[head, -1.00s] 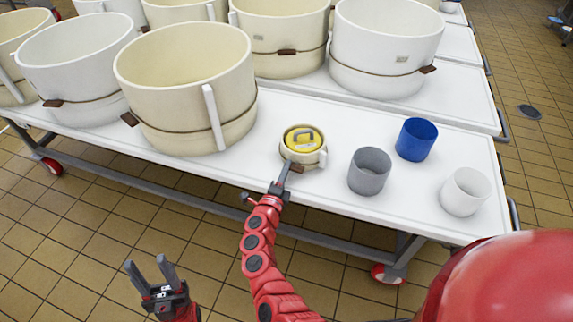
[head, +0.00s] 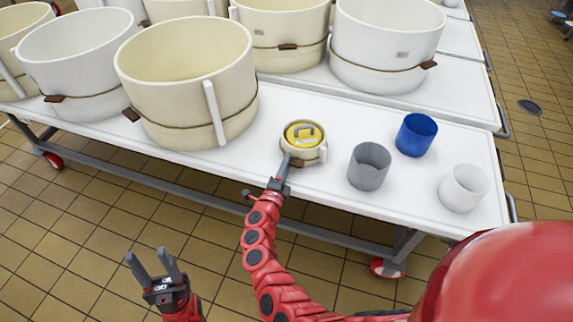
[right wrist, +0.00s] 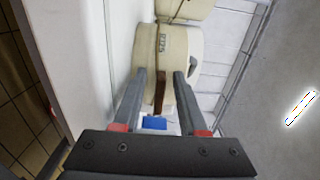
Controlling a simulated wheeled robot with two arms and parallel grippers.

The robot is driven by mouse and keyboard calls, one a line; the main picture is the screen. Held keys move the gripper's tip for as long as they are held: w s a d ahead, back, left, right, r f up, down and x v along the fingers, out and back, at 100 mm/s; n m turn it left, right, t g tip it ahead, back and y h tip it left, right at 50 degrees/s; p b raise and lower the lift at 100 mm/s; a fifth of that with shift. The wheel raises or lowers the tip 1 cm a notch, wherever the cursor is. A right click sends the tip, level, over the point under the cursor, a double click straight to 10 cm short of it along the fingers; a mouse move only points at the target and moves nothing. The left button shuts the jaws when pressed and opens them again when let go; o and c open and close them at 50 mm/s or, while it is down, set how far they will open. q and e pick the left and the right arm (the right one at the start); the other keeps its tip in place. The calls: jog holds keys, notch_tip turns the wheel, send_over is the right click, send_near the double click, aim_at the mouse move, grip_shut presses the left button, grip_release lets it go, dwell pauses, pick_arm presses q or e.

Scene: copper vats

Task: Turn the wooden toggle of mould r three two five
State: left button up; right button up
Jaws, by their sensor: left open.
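The small cream mould (head: 315,154) stands on the white table with a yellow disc (head: 294,140) bearing a grey handle on top. Its brown wooden toggle (head: 297,163) is at its front, partly behind my right gripper (head: 285,168). There the toggle (right wrist: 160,88) stands between the two spread fingers of my right gripper (right wrist: 160,75), with gaps showing on both sides. My left gripper (head: 148,258) is open and empty, low over the floor in front of the table.
A grey cup (head: 368,172), a blue cup (head: 416,135) and a white cup (head: 463,188) stand right of the mould. A large cream vat (head: 180,85) stands to its left, with several more behind. The table (head: 410,205) is bare around the cups.

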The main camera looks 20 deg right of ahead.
dwell(0.3)
jog(key=p+v, duration=0.1)
jog(key=v, duration=1.6)
jog(key=shift+s+a, duration=0.1)
jog(key=shift+s, duration=0.05)
